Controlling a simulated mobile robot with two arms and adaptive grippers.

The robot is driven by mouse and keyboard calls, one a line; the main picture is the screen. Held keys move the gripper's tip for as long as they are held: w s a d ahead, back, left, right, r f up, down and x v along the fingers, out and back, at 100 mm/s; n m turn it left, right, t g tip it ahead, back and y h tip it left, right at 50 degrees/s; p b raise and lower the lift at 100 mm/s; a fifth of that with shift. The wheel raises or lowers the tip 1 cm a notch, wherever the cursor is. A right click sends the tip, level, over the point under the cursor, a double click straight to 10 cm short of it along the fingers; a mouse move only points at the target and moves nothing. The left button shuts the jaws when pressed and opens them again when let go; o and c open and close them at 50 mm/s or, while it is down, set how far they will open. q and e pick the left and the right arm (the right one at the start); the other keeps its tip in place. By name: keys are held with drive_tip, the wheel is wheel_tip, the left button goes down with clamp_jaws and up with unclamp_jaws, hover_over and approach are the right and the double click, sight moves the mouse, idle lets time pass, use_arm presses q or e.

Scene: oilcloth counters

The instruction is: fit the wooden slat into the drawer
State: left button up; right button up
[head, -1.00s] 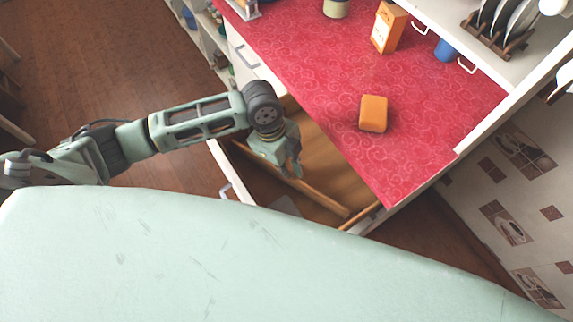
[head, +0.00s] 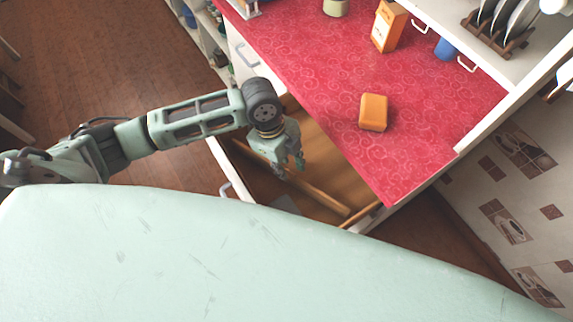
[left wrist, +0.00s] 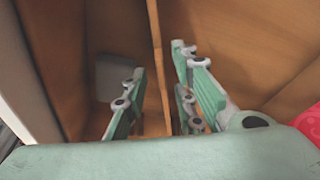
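The wooden slat (head: 325,200) runs lengthwise inside the open drawer (head: 222,160), under the red counter. Its near part shows in the head view; my gripper covers some of it. My left gripper (head: 290,168) is over the slat with its fingers spread. In the left wrist view the slat (left wrist: 156,50) appears as a thin upright strip between the two open fingers of my left gripper (left wrist: 160,66), with gaps on both sides. I cannot tell how its ends sit against the drawer walls. My right gripper is not in view.
A grey flat item (head: 287,204) lies in the drawer; it also shows in the left wrist view (left wrist: 115,76). On the red counter (head: 330,75) are an orange sponge-like block (head: 373,112) and an orange box (head: 388,27). The counter edge overhangs the drawer closely.

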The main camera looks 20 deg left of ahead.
use_arm(q)
drive_tip(key=b+v, duration=0.1)
drive_tip(key=v, duration=1)
drive_tip(key=shift+r, duration=0.3)
